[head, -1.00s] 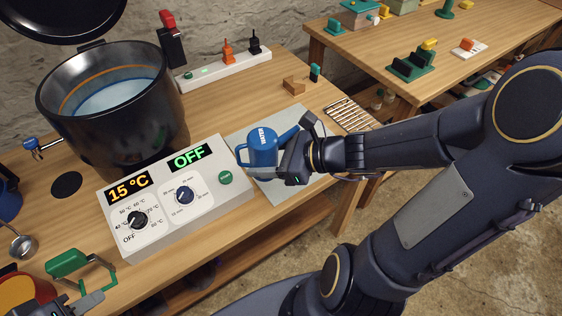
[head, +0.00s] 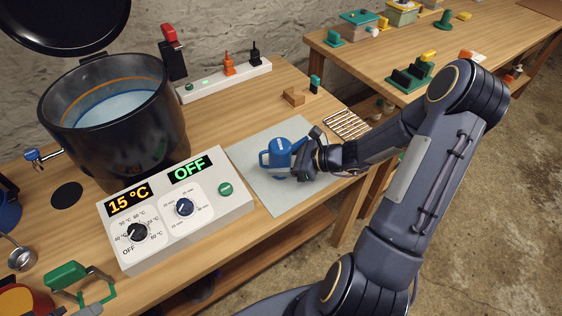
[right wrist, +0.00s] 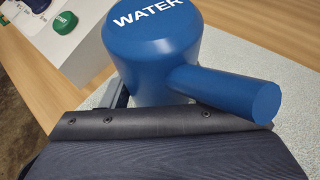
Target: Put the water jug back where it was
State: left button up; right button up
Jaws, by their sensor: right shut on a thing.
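The blue water jug (head: 279,158) is upright over the pale mat (head: 290,203), right of the control box. I cannot tell whether its base touches the mat. My right gripper (head: 303,158) is shut on the jug from the right.
The white control box (head: 185,225) and the black pot (head: 115,125) stand left of the mat. The front part of the mat is clear.

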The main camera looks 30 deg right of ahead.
jog(key=shift+f, duration=0.25)
jog(key=shift+f, duration=0.15)
jog(key=o, duration=1.3)
jog(key=shift+r, duration=0.4)
jog(key=v, duration=1.2)
jog(key=shift+s+f, duration=0.1)
jog(key=shift+f, duration=0.1)
